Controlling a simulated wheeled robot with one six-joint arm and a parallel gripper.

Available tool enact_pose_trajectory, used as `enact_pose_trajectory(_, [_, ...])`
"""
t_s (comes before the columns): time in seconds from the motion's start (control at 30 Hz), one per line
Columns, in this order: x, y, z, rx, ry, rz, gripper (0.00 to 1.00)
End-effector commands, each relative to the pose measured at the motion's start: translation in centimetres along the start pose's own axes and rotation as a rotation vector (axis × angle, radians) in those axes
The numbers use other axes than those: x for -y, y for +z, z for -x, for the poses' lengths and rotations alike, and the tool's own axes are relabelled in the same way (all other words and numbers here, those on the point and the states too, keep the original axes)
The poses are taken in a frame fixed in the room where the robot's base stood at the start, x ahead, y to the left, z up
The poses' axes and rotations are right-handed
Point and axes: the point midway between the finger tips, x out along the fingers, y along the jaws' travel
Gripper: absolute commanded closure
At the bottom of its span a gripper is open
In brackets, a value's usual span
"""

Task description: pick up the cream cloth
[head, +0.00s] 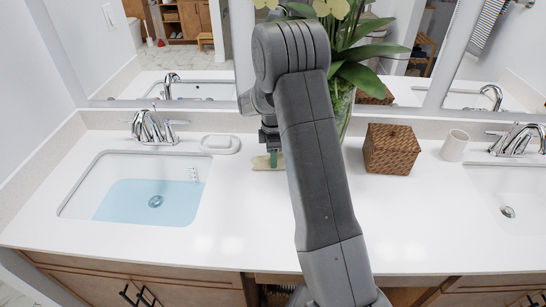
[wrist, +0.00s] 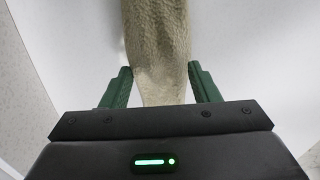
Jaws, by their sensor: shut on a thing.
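The cream cloth (wrist: 157,30) runs up from between my gripper's green fingers to the top edge of the wrist view. It is bunched and narrow where it passes between the fingers. My gripper (wrist: 159,70) is shut on the cloth. In the head view my gripper (head: 273,159) is low over the counter, left of the plant, and a small part of the cloth (head: 261,163) shows beside it. My arm hides the rest of the cloth there. The cloth appears to be at the counter surface; I cannot tell whether it is clear of it.
A sink (head: 110,190) with bluish water is at left, with a faucet (head: 152,128) behind it. A soap dish (head: 220,144) stands near my gripper. A glass vase (head: 343,108) with a plant, a woven box (head: 389,149) and a cup (head: 454,146) are at right. The front counter is clear.

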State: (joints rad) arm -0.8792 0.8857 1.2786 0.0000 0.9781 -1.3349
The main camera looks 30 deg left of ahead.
Motion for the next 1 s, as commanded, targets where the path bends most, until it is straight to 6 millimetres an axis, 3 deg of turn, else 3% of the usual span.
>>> enact_pose_trajectory(0.27, [-0.1, 0.0, 3.8, -0.001, 0.007, 0.0, 0.66])
enact_pose_trajectory(0.7, [-0.1, 0.0, 13.1, -0.001, 0.005, 0.0, 0.66])
enact_pose_trajectory(1.0, [0.0, 0.0, 16.9, 0.0, 0.002, 0.0, 0.66])
